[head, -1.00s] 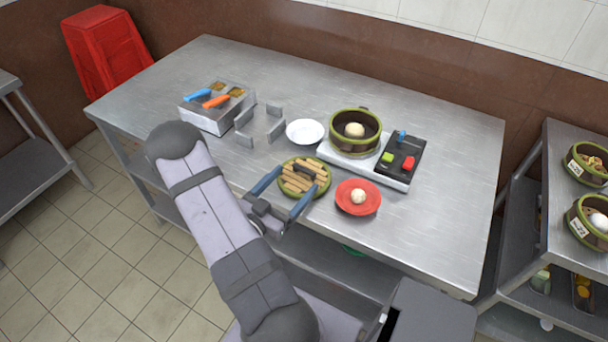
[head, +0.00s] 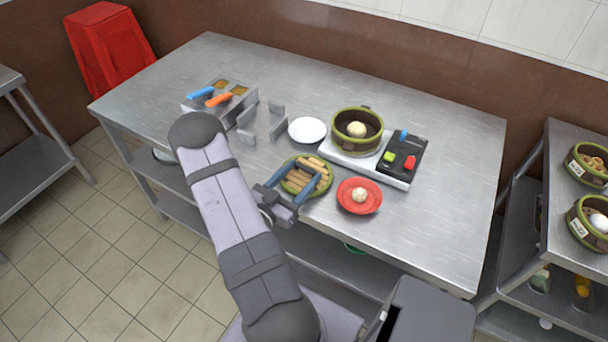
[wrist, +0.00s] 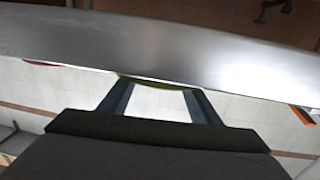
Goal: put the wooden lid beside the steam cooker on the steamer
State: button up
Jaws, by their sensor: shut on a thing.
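The round wooden lid (head: 318,165), with tan slats and a green rim, lies at the table's front edge, left of the red plate. My gripper (head: 304,177) is shut on the lid, one blue-grey finger on each side. In the wrist view the fingers (wrist: 160,86) meet a thin strip of the lid's green rim (wrist: 152,82); most of the lid is hidden there. The open green-rimmed steamer (head: 341,143) stands on the steam cooker (head: 390,180), with a pale bun (head: 357,129) inside. I cannot tell whether the lid is off the table.
A red plate (head: 347,204) with a bun is close right of the lid. A white plate (head: 307,130) lies behind it. Grey upright brackets (head: 277,130) and a metal box (head: 210,116) with blue and orange handles stand farther left. The table's (head: 450,150) right side is clear.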

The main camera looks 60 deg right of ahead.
aim_at(299, 179)
jog(key=shift+r, duration=0.15)
notch_tip(299, 179, up, 10)
dwell(0.8)
jog(key=w+a+r+n+t, duration=0.2)
jog(key=w+r+n+t, duration=0.4)
jog(key=w, duration=0.4)
jog(key=w+a+f+n+t+y+p, duration=0.1)
jog(key=w+a+n+t+y, duration=0.35)
jog(key=w+a+t, duration=0.35)
jog(key=w+a+f+n+t+y+p, duration=0.2)
jog(key=a+y, duration=0.2)
jog(key=a, duration=0.5)
jog(key=w+a+f+n+t+y+p, duration=0.1)
jog(key=w+a+f+n+y+p, duration=0.1)
jog(key=a+y, duration=0.3)
jog(key=w+a+f+n+t+y+p, duration=0.2)
jog(key=w+a+f+n+y, duration=0.1)
jog(key=a, duration=1.1)
jog(key=shift+f+n+t+y, duration=0.3)
jog(key=shift+f+n+y, duration=0.2)
jog(key=shift+n+y, duration=0.25)
